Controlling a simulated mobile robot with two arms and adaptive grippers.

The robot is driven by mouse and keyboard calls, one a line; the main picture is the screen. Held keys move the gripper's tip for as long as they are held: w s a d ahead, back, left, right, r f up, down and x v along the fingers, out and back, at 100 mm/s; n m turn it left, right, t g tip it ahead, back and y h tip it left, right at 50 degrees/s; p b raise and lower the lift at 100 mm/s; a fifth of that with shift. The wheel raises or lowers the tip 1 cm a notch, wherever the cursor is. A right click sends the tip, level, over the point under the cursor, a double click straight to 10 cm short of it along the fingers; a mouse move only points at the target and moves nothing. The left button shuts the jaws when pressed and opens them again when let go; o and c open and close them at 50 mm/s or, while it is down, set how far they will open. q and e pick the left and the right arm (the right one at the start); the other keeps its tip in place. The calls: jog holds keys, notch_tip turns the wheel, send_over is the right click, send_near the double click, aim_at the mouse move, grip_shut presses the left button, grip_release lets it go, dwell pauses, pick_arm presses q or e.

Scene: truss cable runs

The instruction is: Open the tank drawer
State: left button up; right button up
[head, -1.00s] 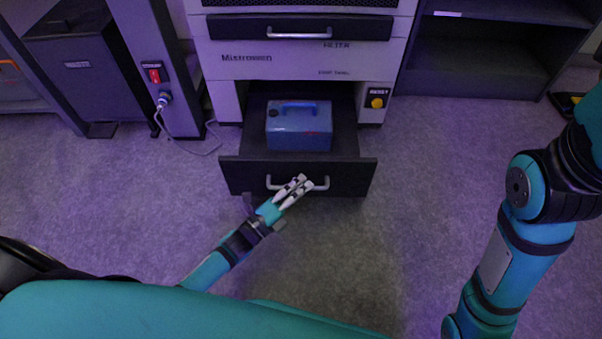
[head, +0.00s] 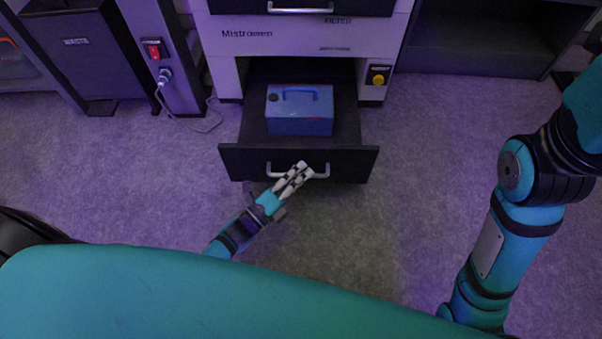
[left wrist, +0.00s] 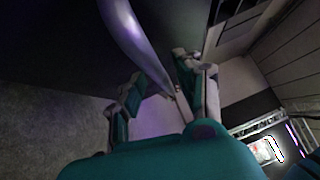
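The tank drawer (head: 235,163) is a dark drawer at the bottom of the white cabinet. It stands pulled out, with a bar handle (head: 322,173) on its front. A blue tank (head: 300,112) with a blue carrying handle on top sits upright inside it. My left gripper (head: 300,172) is at the middle of the bar, its fingers close together around it. In the left wrist view the pale bar (left wrist: 128,30) runs down between the fingers (left wrist: 160,85); the exact contact is partly hidden. My right arm (head: 510,225) shows at the right, its gripper out of view.
The white cabinet (head: 235,55) has an upper drawer (head: 350,6), shut at its visible part, and a yellow knob (head: 378,80). At left are a dark bin (head: 75,55) and a cable (head: 190,122) plugged into a post. Grey carpet in front of the drawer is clear.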

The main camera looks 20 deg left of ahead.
pick_arm(q)
jog(key=shift+r, duration=0.15)
jog(key=v, duration=1.2)
jog(key=shift+w, duration=0.1)
